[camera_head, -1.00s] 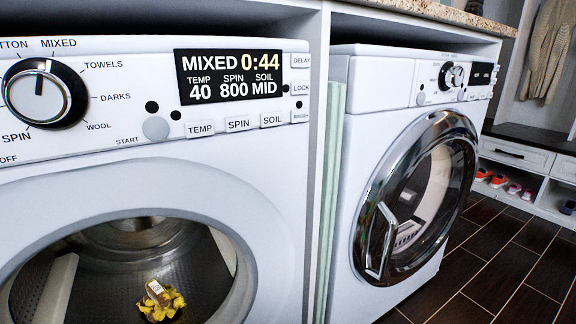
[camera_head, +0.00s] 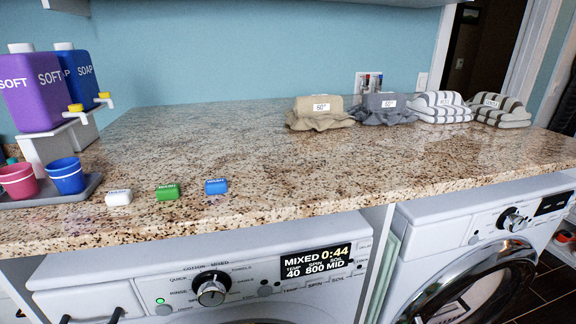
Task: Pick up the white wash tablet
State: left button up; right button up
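The white wash tablet (camera_head: 118,197) lies on the granite countertop (camera_head: 230,150) at the left, near the front edge. It is a small white block with a label on top that is too small to read. A green tablet (camera_head: 167,191) and a blue tablet (camera_head: 216,186) lie in a row to its right, apart from it. Neither of my grippers shows in the head view.
A grey tray (camera_head: 85,190) with a pink cup (camera_head: 18,180) and a blue cup (camera_head: 66,176) stands left of the tablet. Purple (camera_head: 40,95) and blue (camera_head: 82,80) dispensers stand behind. Folded laundry (camera_head: 320,112) lies at the back right. The counter's middle is clear.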

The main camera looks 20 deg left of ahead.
aim_at(122, 197)
jog(key=k+u, duration=0.15)
jog(key=u, duration=1.35)
